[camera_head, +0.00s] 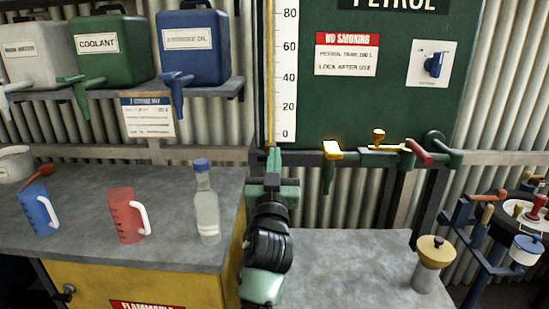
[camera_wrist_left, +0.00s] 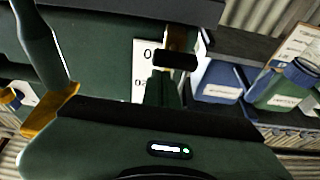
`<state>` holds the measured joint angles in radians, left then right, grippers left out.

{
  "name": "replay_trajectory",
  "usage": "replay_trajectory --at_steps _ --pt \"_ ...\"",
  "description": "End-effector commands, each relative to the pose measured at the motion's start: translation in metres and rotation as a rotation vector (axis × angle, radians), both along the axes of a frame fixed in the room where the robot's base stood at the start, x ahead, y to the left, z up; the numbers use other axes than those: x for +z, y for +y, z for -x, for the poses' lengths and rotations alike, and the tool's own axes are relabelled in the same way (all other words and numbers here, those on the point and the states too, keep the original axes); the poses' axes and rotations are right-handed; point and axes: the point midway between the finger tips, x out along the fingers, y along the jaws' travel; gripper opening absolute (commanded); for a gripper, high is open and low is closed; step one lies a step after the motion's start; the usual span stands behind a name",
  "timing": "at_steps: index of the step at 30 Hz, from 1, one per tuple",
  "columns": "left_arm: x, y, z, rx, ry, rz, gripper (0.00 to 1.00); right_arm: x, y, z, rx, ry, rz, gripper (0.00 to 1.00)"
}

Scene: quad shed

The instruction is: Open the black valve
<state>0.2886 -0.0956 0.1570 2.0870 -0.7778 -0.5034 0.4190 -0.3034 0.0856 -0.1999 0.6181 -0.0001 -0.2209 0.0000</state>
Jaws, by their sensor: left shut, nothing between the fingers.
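My left gripper (camera_head: 272,165) is shut and empty, raised in front of the green petrol tank's lower edge, just below the 0 mark of its gauge. Its closed fingers also show in the left wrist view (camera_wrist_left: 165,85). Right of it, a green pipe under the tank carries a yellow handle (camera_head: 333,150), a brass-coloured fitting (camera_head: 379,137) and a red handle (camera_head: 417,151). The yellow handle stands apart from my gripper; a yellow part by a green pipe shows in the left wrist view (camera_wrist_left: 50,112).
A dark blue knob (camera_head: 433,64) sits on a white plate on the tank. A bottle (camera_head: 207,210), a red jug (camera_head: 125,215) and a blue jug (camera_head: 40,210) stand on the left bench. A yellow-lidded canister (camera_head: 432,265) stands on the otherwise clear right bench.

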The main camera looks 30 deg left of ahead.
Motion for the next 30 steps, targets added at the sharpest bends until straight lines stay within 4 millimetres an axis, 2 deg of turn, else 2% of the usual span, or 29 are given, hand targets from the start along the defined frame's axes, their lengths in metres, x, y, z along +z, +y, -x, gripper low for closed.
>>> replay_trajectory --at_steps 12,30 --pt "0.000 -0.001 -0.001 0.000 0.039 -0.064 0.00 0.009 0.010 -0.005 -0.005 -0.008 -0.012 0.36" --pt "-0.002 -0.003 -0.002 0.000 0.113 -0.182 0.00 0.026 0.004 -0.005 -0.002 -0.008 -0.005 0.36"
